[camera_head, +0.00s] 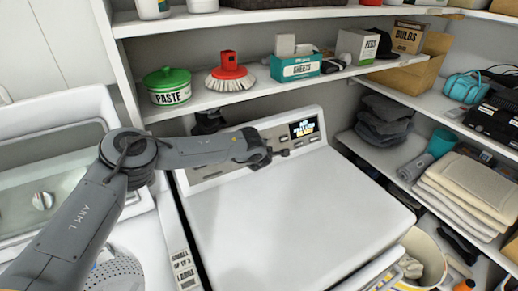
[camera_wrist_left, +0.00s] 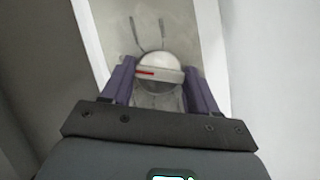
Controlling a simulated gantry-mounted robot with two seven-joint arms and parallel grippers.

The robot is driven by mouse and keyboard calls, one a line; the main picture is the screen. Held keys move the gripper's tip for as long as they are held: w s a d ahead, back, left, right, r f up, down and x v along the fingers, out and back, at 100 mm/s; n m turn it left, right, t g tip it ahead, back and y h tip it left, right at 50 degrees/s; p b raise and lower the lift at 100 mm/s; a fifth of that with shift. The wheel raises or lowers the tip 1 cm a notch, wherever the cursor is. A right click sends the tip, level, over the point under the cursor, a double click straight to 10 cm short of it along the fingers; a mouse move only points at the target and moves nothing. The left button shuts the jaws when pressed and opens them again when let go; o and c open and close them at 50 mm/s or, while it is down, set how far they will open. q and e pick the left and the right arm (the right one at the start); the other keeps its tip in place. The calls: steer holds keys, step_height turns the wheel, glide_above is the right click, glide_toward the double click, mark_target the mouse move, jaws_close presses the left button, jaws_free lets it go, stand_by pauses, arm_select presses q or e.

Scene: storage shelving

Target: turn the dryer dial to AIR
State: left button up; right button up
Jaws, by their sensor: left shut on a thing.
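The white dryer (camera_head: 290,205) stands in the middle of the head view, with its control panel (camera_head: 212,171) along the back. My left gripper (camera_head: 262,156) is at the panel and hides the dial there. In the left wrist view the dial (camera_wrist_left: 161,60) is a round white knob with a raised bar and a red mark pointing left. The purple fingers of my left gripper (camera_wrist_left: 160,85) are on either side of the dial, shut on it. The words printed around the dial cannot be read. My right gripper is not in view.
A small lit display (camera_head: 303,128) is on the panel, right of the gripper. A shelf above holds a green PASTE pot (camera_head: 168,86), a red brush (camera_head: 230,75) and a teal SHEETS box (camera_head: 296,67). A washer (camera_head: 50,165) stands to the left. The dryer top is clear.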

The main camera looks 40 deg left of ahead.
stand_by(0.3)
arm_select(q)
steer(key=o, duration=1)
steer(key=v, duration=1)
steer(key=shift+s+d+r+b, duration=0.2)
steer(key=shift+s+r+b, duration=0.1)
steer(key=shift+b, duration=0.1)
